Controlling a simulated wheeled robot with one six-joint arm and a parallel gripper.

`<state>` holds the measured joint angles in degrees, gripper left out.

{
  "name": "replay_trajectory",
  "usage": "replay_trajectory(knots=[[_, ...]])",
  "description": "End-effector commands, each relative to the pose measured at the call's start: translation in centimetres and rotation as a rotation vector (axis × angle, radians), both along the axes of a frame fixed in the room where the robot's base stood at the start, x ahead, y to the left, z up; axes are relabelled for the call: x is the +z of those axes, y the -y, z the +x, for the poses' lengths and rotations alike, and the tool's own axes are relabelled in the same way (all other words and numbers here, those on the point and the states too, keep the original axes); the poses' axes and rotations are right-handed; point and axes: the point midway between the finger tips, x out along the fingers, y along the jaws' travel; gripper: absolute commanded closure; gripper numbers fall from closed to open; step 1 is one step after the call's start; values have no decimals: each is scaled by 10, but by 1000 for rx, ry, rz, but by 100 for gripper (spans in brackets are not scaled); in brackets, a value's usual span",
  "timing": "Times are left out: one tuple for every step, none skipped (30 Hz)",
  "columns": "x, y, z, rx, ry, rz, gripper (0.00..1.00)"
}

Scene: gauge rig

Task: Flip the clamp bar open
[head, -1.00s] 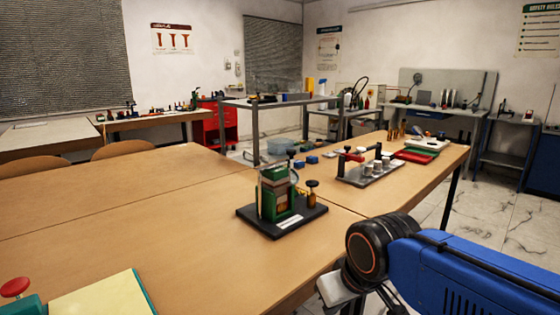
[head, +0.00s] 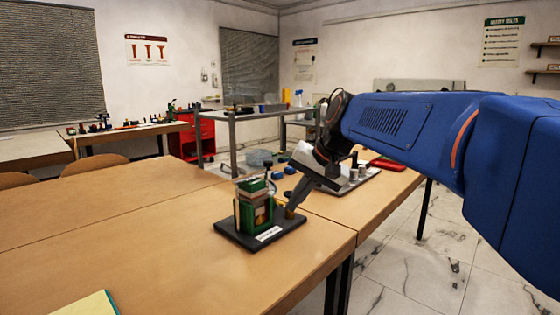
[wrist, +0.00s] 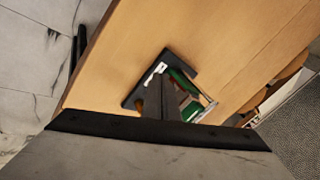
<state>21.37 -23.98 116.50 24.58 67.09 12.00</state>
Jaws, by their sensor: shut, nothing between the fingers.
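The rig stands on a black base plate (head: 237,236) with a white label, on the wooden table's front part. Its green upright block (head: 243,216) has a pale top and a brass-coloured part inside. The block also shows in the wrist view (wrist: 184,81), with a thin pale bar (wrist: 209,109) at its side. I cannot tell for sure which part is the clamp bar or how it stands. My gripper (head: 291,208) is shut and empty, pointing down just right of the green block, near the brass post. In the wrist view its fingers (wrist: 161,88) cover part of the rig.
Behind my gripper, a grey tray (head: 352,181) with metal cylinders lies on the table, partly hidden. Small blue blocks (head: 283,171) lie beyond the rig. A yellow pad (head: 92,305) is at the front left. The table left of the rig is clear.

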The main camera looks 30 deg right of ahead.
Motion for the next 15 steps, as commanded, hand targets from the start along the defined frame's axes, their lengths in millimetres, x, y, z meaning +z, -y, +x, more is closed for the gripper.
replay_trajectory(knots=[[12, 12, 14, -37, 5, 33, 100], [20, 17, 21, -57, 9, 55, 100], [29, 25, 31, -82, 14, 83, 100], [36, 32, 38, -102, 17, 105, 100], [44, 38, 45, -121, 23, 127, 100], [53, 47, 54, -144, 29, 155, 100], [60, 53, 60, -162, 33, 174, 100], [67, 60, 66, -179, 38, 194, 100], [75, 69, 74, -198, 46, 218, 100], [80, 75, 79, -212, 49, 236, 100], [86, 81, 83, -224, 54, 252, 100], [92, 89, 89, -241, 60, 272, 100], [97, 94, 93, -250, 63, 286, 100], [101, 98, 96, -258, 68, 298, 100], [105, 104, 99, -269, 72, 310, 100]])
